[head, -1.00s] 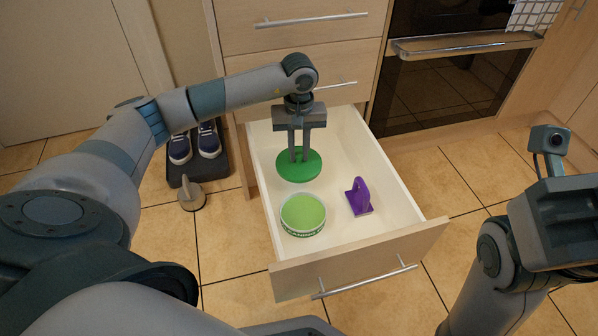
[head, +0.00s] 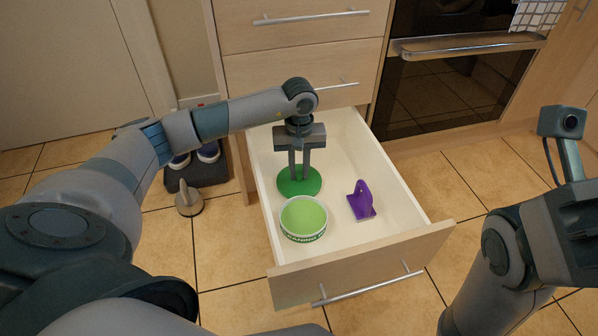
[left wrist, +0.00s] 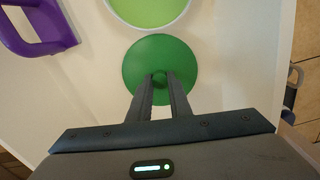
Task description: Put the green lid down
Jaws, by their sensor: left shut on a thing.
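The green lid (head: 312,182) is a dark green disc with a small knob, low inside the open drawer (head: 375,178). In the left wrist view, the lid (left wrist: 180,62) lies just beside the tub. My left gripper (head: 299,178) points down over the lid and is shut on its knob (left wrist: 159,79). Whether the lid touches the drawer floor I cannot tell. My right arm shows at the right edge of the head view, but its gripper fingers are not seen.
A round tub with light green contents (head: 304,217) stands in the drawer in front of the lid. A purple bracket-shaped object (head: 361,201) is to its right. Bare drawer floor lies behind and to the right.

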